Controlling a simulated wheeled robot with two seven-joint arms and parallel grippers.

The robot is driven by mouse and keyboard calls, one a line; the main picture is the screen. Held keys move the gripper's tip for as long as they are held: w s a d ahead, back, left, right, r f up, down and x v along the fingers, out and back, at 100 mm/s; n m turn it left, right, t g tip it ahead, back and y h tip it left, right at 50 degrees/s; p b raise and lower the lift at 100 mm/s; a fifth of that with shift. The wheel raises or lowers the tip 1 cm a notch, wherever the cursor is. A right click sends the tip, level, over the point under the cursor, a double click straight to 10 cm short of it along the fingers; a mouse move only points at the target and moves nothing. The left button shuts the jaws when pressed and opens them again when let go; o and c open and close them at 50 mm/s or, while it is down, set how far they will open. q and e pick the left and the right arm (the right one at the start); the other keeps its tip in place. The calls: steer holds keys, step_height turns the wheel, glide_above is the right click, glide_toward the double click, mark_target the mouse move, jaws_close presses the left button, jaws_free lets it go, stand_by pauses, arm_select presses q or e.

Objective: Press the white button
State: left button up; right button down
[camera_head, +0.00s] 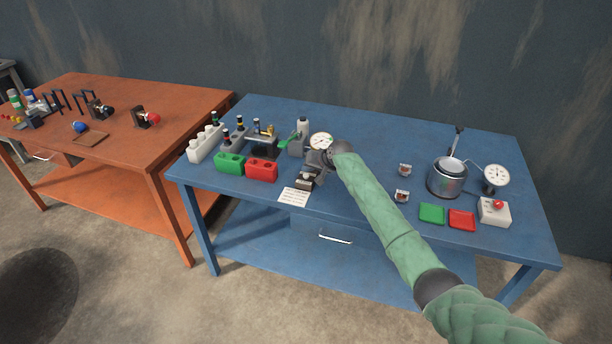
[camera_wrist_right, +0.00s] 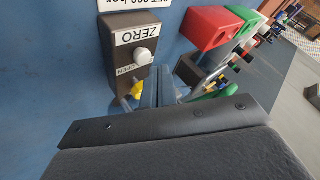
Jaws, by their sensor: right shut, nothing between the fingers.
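In the right wrist view my right gripper (camera_wrist_right: 166,76) is shut and empty. Its fingertips show just beside the box, close to the button; I cannot tell whether they touch the box. In the head view my right gripper (camera_head: 311,170) is over the dark box (camera_head: 304,183) at the front of the blue table, and the button cannot be made out there. My left gripper is not in view.
A red block (camera_head: 262,170) and a green block (camera_head: 230,163) stand left of the box, with a paper card (camera_head: 295,196) in front. A gauge (camera_head: 321,141) stands behind. A metal pot (camera_head: 447,178) and a red-button box (camera_head: 495,212) are at the right.

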mark_target(308, 176)
steer(key=shift+r+p, duration=1.65)
steer(key=shift+r, duration=0.9)
